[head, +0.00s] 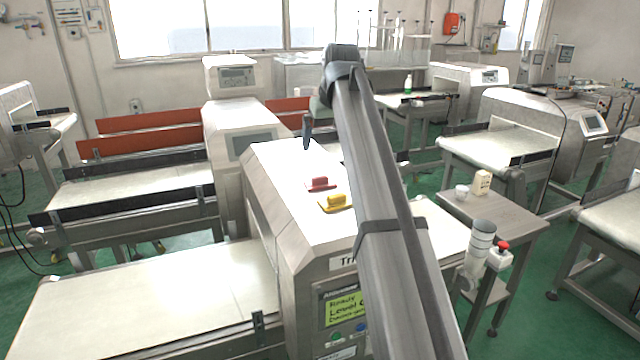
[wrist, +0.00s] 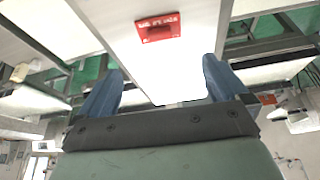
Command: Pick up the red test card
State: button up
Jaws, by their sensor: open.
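The red test card (head: 320,184) lies flat on the white top of the metal detector (head: 277,165) in the head view. It has a raised red grip on it. In the wrist view the red card (wrist: 158,27) is near the top, beyond the fingertips and between their lines. My gripper (wrist: 160,82) is open, its two blue fingers apart with nothing between them. In the head view one dark finger (head: 306,132) shows above the far end of the detector top, behind the card; my arm hides the rest.
A yellow test card (head: 336,202) lies just in front of the red one on the same top. A side table (head: 490,215) at right bears a white cup (head: 461,191) and a small box (head: 482,182). The top left of the cards is bare.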

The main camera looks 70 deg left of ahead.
send_over(320, 177)
jog(key=d, duration=0.3)
jog(key=f, duration=0.7)
jog(key=shift+s+a, duration=0.15)
jog(key=shift+s, duration=0.05)
jog(key=shift+x, duration=3.1)
jog(key=shift+w, duration=0.15)
jog(key=c, duration=0.8)
